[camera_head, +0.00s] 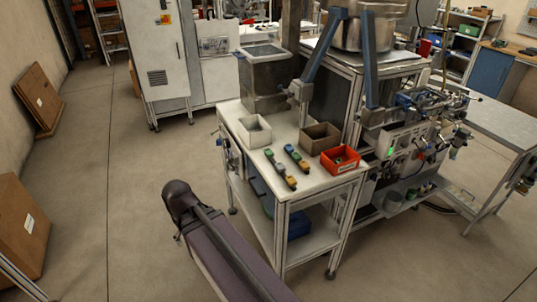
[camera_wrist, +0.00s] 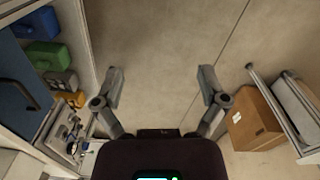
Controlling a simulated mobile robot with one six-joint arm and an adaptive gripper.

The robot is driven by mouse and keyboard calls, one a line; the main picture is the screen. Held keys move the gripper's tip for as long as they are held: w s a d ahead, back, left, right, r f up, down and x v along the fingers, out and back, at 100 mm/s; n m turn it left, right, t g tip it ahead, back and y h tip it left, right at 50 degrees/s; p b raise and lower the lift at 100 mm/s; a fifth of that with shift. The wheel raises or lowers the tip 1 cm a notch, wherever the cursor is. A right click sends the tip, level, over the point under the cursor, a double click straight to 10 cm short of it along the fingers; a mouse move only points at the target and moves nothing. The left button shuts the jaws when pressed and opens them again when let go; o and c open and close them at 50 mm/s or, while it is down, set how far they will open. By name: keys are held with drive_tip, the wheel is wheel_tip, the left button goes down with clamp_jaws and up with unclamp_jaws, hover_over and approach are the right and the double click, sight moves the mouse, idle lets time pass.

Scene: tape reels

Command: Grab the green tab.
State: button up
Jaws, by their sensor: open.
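Small coloured pieces lie in two short rows on the white tabletop in the head view. A green piece (camera_head: 269,154) is at the far end of the left row; it may be the green tab, but it is too small to be sure. My gripper (camera_wrist: 161,82) shows in the wrist view with its two fingers wide apart and nothing between them. It faces bare floor, away from the tabletop pieces. In the head view my arm stands left of the table, and its fingers cannot be made out.
The workbench (camera_head: 236,117) carries a white bin (camera_head: 254,131), a brown bin (camera_head: 320,138) and a red bin (camera_head: 341,160) holding small parts. A frame with machinery stands behind and to the right. A cardboard box (camera_wrist: 255,121) stands at the right of the wrist view.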

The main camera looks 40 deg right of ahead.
drive_tip(key=w+d+r+m+g+h+b, duration=0.1)
drive_tip(key=w+d+m+h, duration=0.3)
drive_tip(key=d, duration=0.6)
drive_tip(key=w+d+r+m+g+h+b, duration=0.1)
drive_tip(key=w+d+r+m+h, duration=0.3)
drive_tip(key=w+d+m, duration=0.5)
drive_tip(key=w+d+r+m+g+h+b, duration=0.1)
drive_tip(key=w+d+m+h, duration=0.4)
drive_tip(key=d, duration=0.6)
drive_tip(key=w+r+m+b, duration=0.1)
drive_tip(key=w+m, duration=0.1)
drive_tip(key=shift+d+r+m, duration=0.15)
drive_tip(key=shift+d+m, duration=0.05)
drive_tip(key=shift+m, duration=0.1)
drive_tip(key=b, duration=0.3)
approach(266, 152)
drive_tip(key=w+x, duration=0.1)
drive_tip(key=x, duration=0.3)
drive_tip(key=shift+s+d, duration=0.35)
drive_tip(key=shift+s, duration=0.05)
drive_tip(key=shift+d+b, duration=0.1)
drive_tip(key=shift+b, duration=0.2)
